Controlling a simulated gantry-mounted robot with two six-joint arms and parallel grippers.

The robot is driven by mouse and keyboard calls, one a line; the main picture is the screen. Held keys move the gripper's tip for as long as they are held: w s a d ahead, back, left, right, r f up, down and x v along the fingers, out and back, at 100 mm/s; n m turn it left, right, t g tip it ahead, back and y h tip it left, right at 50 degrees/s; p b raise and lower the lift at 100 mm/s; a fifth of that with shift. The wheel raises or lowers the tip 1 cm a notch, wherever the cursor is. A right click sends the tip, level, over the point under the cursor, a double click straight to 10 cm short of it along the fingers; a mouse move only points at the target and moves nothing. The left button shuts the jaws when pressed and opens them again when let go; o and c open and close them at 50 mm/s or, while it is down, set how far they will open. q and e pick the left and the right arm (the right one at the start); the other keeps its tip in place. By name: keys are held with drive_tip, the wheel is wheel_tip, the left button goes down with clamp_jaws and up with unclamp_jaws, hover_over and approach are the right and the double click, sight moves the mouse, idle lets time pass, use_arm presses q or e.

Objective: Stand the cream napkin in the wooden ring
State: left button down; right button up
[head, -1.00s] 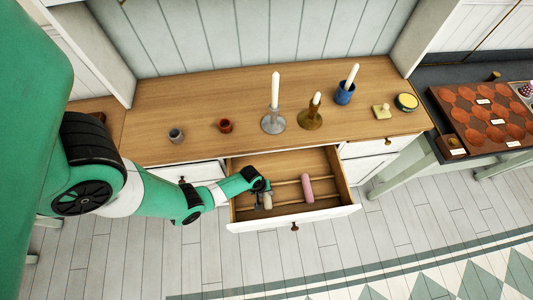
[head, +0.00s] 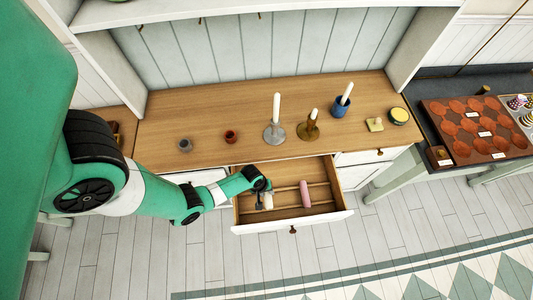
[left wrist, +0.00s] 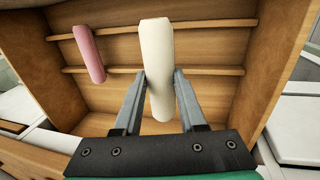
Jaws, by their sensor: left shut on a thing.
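The cream napkin (head: 268,201) is a rolled cylinder in the left part of the open drawer. My left gripper (head: 265,192) reaches down into the drawer and is shut on it. In the left wrist view the napkin (left wrist: 157,50) stands between the two fingers (left wrist: 160,85), its far end extending well beyond them. Whether it still touches the drawer floor, I cannot tell. A small reddish-brown ring (head: 231,136), seemingly the wooden one, sits empty on the counter behind the drawer. My right gripper is not in view.
A pink roll (head: 305,194) lies in the open drawer (head: 290,226), which has thin wooden rails. A grey ring (head: 184,145), silver (head: 275,135) and brass (head: 309,130) candle holders and a blue candle holder (head: 339,108) stand on the counter (head: 200,112). Its left-back area is clear.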

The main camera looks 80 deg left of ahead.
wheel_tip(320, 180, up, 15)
drive_tip(key=p, duration=1.4)
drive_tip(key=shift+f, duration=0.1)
